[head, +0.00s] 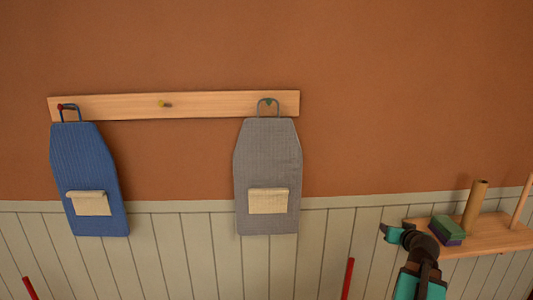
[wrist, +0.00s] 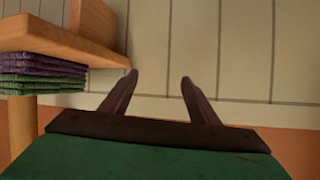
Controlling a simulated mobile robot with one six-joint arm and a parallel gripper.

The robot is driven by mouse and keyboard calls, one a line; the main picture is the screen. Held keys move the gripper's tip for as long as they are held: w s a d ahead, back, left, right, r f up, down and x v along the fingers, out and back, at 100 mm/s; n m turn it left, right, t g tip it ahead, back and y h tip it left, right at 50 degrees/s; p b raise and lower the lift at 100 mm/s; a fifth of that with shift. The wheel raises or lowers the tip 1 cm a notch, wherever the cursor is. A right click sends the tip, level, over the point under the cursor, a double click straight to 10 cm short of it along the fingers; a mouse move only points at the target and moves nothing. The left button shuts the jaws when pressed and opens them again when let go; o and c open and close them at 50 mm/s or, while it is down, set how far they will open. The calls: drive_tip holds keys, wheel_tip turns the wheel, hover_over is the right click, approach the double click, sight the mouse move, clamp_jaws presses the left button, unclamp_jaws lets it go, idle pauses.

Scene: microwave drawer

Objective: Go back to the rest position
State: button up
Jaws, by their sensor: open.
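My gripper (wrist: 157,82) is open in the wrist view, with two dark fingers spread apart and nothing between them. Pale wall panelling lies beyond the fingertips. In the head view my gripper (head: 388,232) is at the lower right, in front of the panelling and just left of the wooden shelf (head: 490,238). It appears apart from the shelf. My arm reaches up from the bottom edge.
The shelf holds green and purple folded cloths (head: 447,230) and a brown roll (head: 475,207). Cloths (wrist: 40,72) also show in the wrist view. A blue apron (head: 88,170) and grey apron (head: 268,165) hang from a peg rail (head: 205,105). Red poles (head: 347,278) stand below.

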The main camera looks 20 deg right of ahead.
drive_tip(key=w+a+f+n+g+y, duration=0.1)
drive_tip(key=w+a+f+y, duration=0.1)
drive_tip(key=w+a+f, duration=0.5)
drive_tip(key=w+a+f+n+g+y, duration=0.15)
drive_tip(key=a+f, duration=0.25)
drive_tip(key=a, duration=0.6)
drive_tip(key=w+a+f+n+y, duration=0.1)
drive_tip(key=w+a+f+y, duration=0.25)
drive_tip(key=a+f, duration=0.4)
drive_tip(key=s+a+f+n+g, duration=0.25)
drive_tip(key=a+f, duration=0.25)
drive_tip(key=a, duration=0.6)
drive_tip(key=s+a+f+n+g, duration=0.1)
drive_tip(key=s+a+f+g, duration=0.3)
drive_tip(key=a, duration=0.8)
drive_tip(key=s+a+f+n+g, duration=0.1)
drive_tip(key=s+a+f+g, duration=0.1)
drive_tip(key=a+f, duration=0.7)
drive_tip(key=s+a+f+g+b, duration=0.2)
drive_tip(key=s+f+g+b, duration=0.3)
drive_tip(key=s+f, duration=1.6)
drive_tip(key=s, duration=0.4)
